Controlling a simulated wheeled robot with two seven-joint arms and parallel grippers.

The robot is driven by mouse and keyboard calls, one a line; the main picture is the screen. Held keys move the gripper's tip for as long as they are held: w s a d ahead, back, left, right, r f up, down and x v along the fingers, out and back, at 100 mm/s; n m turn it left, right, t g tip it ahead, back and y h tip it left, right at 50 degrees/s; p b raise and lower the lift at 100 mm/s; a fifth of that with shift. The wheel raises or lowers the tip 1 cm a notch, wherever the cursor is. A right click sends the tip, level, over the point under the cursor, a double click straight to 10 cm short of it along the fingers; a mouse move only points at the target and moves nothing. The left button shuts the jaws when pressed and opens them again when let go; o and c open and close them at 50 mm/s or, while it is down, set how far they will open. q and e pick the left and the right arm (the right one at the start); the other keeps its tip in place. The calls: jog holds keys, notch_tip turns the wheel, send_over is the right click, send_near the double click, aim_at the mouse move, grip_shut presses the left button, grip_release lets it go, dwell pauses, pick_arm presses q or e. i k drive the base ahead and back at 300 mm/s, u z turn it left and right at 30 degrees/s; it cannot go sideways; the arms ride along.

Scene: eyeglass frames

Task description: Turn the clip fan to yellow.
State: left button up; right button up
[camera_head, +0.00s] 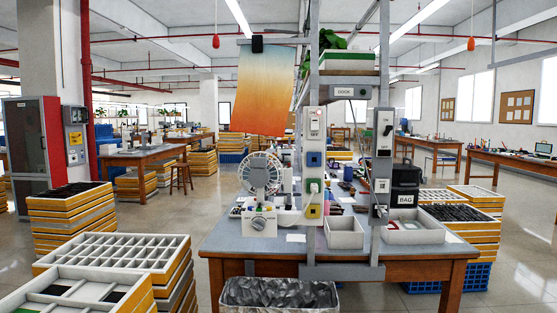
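The white clip fan (260,174) stands upright near the left side of the workbench, with its round grille facing roughly towards me. A white base with a round grey knob (259,224) sits below the grille. The knob's marks are too small to read. A yellow square plate (313,211) is on the grey post just right of the fan. A blue square plate (313,159) is higher on the same post. Neither of my grippers shows in the head view.
The workbench (225,238) holds grey bins (344,233) and small parts. An orange-yellow sheet (262,90) hangs above the fan. A lined waste bin (279,294) stands at the bench front. Stacked trays (110,252) fill the left floor. Floor at the lower right is clear.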

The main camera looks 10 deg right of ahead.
aim_at(258, 175)
jog(key=z, duration=0.7)
jog(key=i, duration=1.5)
jog(key=u, duration=0.8)
